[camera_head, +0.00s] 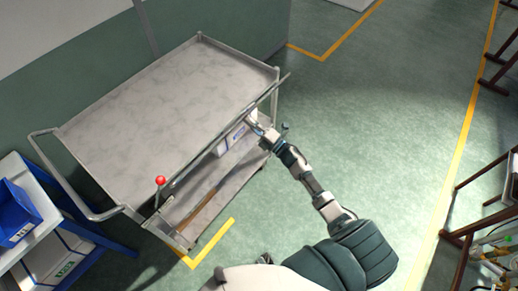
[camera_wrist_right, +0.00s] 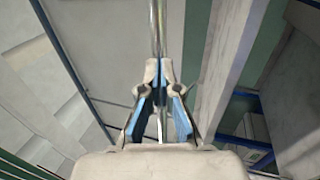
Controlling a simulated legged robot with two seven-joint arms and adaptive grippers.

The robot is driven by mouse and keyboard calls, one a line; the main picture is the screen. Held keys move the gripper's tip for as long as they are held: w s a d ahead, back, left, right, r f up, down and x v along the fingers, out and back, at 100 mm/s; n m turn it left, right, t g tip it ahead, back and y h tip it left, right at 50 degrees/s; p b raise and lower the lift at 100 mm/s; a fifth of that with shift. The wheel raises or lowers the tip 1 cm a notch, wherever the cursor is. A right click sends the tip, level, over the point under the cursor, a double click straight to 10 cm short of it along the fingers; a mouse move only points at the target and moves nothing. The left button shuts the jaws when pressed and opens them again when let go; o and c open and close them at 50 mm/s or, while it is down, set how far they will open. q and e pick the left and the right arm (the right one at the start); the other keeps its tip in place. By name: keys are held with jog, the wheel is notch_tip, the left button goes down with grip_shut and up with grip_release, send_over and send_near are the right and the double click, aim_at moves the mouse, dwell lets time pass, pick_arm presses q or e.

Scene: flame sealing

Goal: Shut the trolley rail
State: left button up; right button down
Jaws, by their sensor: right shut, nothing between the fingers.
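The steel trolley (camera_head: 150,105) stands left of centre, with a bare top tray and a lower shelf. Its thin rail (camera_head: 217,146) runs along the near long side, and its far end sticks out a little past the tray corner. A red knob (camera_head: 160,180) stands by the rail's left end. My right gripper (camera_head: 249,119) is by the rail's right half. In the wrist view its fingers (camera_wrist_right: 158,64) are together and empty, with a metal bar (camera_wrist_right: 157,25) beyond the tips. I cannot tell whether they touch it. My left gripper is out of view.
A blue rack with a blue bin (camera_head: 16,216) stands at left, close to the trolley's push handle (camera_head: 62,185). Brown-framed racks (camera_head: 465,220) stand at right. Green floor between is clear.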

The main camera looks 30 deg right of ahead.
jog(key=shift+w+a+r+g+h+p, duration=0.3)
jog(key=shift+w+r+g+p, duration=0.45)
jog(key=shift+p, duration=1)
jog(key=shift+w+a+r+g+h+p, duration=0.2)
jog(key=shift+w+a+r+g+p, duration=0.3)
jog(key=shift+w+r+p, duration=0.85)
jog(key=shift+w+a+f+p, duration=0.15)
jog(key=shift+w+a+p, duration=0.2)
jog(key=shift+w, duration=0.2)
jog(key=shift+w+a+f+p, duration=0.1)
jog(key=shift+w+a+p, duration=0.15)
jog(key=shift+w, duration=0.3)
jog(key=shift+d+r, duration=0.1)
jog(key=shift+r, duration=0.05)
jog(key=shift+d, duration=0.1)
